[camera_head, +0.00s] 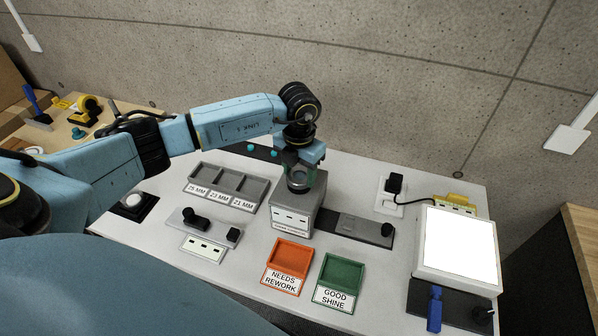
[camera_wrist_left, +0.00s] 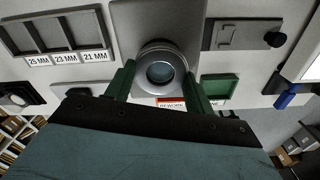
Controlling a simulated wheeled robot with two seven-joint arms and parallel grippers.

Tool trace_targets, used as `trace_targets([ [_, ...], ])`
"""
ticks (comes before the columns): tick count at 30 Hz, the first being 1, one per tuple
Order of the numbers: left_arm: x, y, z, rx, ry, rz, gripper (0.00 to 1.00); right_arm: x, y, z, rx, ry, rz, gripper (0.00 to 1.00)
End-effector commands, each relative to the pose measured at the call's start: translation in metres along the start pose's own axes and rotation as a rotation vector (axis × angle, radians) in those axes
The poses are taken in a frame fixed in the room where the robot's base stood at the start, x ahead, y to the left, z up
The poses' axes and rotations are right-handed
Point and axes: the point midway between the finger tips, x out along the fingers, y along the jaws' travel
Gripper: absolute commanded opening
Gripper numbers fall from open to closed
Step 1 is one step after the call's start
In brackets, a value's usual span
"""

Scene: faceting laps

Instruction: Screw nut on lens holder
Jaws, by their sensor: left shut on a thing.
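A grey block (camera_head: 291,217) with a label on its front stands in the middle of the table, with the round metal lens holder on its top. My left gripper (camera_head: 303,172) points down over it from above. In the left wrist view its two green fingers (camera_wrist_left: 159,74) stand on either side of the round metal nut (camera_wrist_left: 162,50), shut on it. The nut is a ring around a dark glassy centre. The lens holder beneath is mostly hidden, and I cannot tell how far the nut is threaded. My right gripper is not in view.
A three-compartment grey tray (camera_head: 232,184) stands left of the block. An orange tray (camera_head: 292,256) and a green tray (camera_head: 342,270) lie in front. A grey plate with a black knob (camera_head: 387,230) lies to the right, near a lit white panel (camera_head: 460,245).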

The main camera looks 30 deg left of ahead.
Motion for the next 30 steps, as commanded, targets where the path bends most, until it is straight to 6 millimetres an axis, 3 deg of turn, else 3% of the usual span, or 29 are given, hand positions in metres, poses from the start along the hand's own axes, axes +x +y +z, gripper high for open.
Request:
trace_targets([
  [7, -0.002, 0.0, 0.002, 0.031, -0.007, -0.001, 0.32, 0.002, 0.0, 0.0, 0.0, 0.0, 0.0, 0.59],
  [19, -0.002, 0.001, 0.002, 0.369, -0.008, 0.0, 0.32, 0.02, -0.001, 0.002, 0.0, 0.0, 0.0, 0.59],
  [30, -0.003, 0.001, 0.002, 0.399, -0.008, 0.0, 0.32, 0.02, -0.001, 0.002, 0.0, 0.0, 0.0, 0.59],
])
